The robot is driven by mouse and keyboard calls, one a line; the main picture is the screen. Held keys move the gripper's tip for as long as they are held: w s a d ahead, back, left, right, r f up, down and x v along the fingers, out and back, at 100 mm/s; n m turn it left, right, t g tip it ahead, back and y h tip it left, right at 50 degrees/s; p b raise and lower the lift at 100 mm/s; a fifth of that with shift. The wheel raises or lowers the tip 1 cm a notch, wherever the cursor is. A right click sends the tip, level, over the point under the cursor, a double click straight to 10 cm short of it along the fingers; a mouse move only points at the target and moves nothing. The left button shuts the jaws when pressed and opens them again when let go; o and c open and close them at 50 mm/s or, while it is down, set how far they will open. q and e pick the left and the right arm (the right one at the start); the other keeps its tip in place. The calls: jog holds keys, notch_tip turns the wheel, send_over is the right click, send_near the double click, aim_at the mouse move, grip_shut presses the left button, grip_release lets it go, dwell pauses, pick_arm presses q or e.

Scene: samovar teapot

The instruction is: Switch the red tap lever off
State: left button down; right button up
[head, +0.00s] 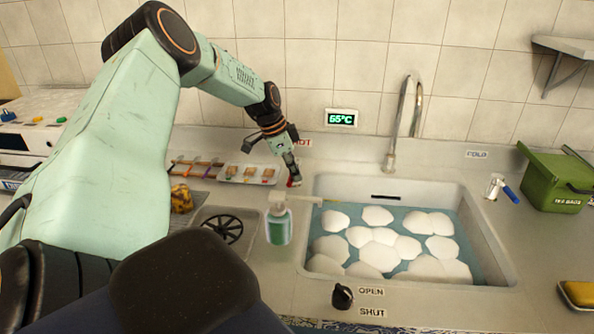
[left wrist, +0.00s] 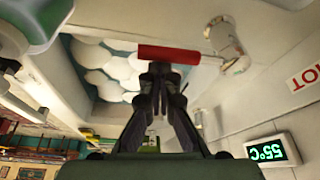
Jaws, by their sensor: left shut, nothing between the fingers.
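The red tap lever (left wrist: 168,54) lies crosswise in the left wrist view, joined to a pale metal tap body (left wrist: 228,46) on its right. My left gripper (left wrist: 160,70) is shut and empty, its fingertips right at the lever's near side; I cannot tell whether they touch it. In the head view my left gripper (head: 293,176) points down behind the sink's left corner, by the HOT label (head: 301,142), and hides most of the red lever. My right gripper is not in view.
The sink (head: 490,235) holds water and foam under a tall spout (head: 392,150). A soap bottle (head: 279,222) stands close in front of my left gripper. A blue lever (head: 511,195) and a green box (head: 556,180) are at the right. A temperature display (head: 341,118) is on the wall.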

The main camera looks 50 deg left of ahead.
pick_arm(q)
jog(key=shift+s, duration=0.15)
jog(key=v, duration=1.2)
dwell(0.5)
jog(key=shift+r, duration=0.1)
